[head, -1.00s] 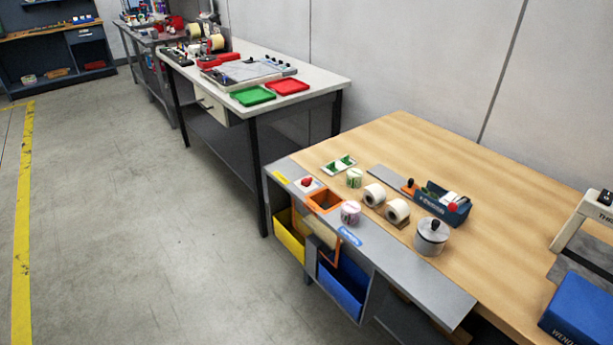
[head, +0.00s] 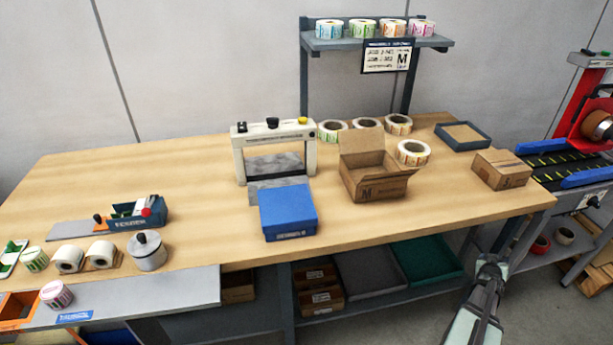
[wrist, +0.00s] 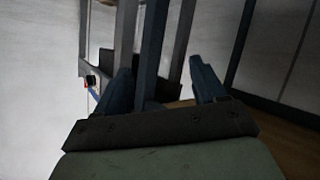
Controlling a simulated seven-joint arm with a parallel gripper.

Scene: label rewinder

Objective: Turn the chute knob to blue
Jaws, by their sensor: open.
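The chute knob is not in view in the current frames. Part of the orange chute frame (head: 16,308) shows at the lower left edge of the head view, set in the grey metal ledge (head: 180,290) along the bench front. A little of the blue bin (head: 100,338) shows below the ledge. My gripper (wrist: 163,82) is open in the wrist view, with its two dark fingers apart and nothing seen held between them. My arm shows at the lower right of the head view, far from the chute.
On the wooden bench (head: 200,190) stand a lidded metal pot (head: 147,251), label rolls (head: 68,258), a tape dispenser (head: 140,212), a blue box (head: 287,212) and an open carton (head: 372,178). A conveyor (head: 565,160) stands at right. Wrist view shows dark posts (wrist: 152,45).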

